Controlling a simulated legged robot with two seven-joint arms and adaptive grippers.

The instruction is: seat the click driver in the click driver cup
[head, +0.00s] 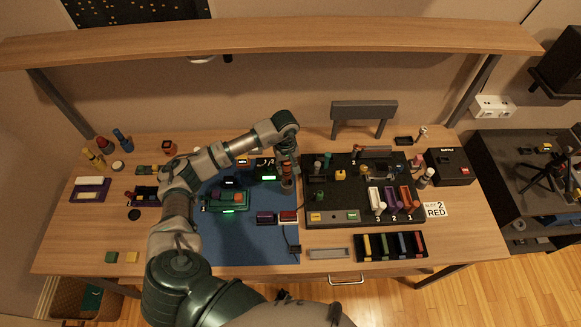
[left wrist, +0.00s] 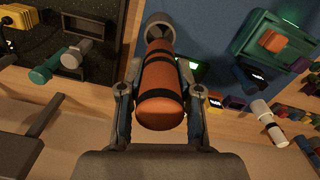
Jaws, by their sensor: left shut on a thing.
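The orange-red handle with black bands, which looks like the click driver (left wrist: 160,95), fills the middle of the left wrist view. My left gripper (left wrist: 159,72) is shut on it, one finger on each side. In the head view my left gripper (head: 287,160) points down near the right edge of the blue mat, with the reddish driver (head: 287,183) upright below it. A grey round rim, perhaps the click driver cup (left wrist: 157,20), shows at the driver's far end. I cannot tell how deep the driver sits in it. My right gripper is not in view.
A black board (head: 340,212) with knobs and coloured parts stands close to the right of the driver. A green device (head: 226,200) lies on the blue mat (head: 245,238) to the left. A shelf (head: 270,40) spans above the table's back. The front left table is mostly clear.

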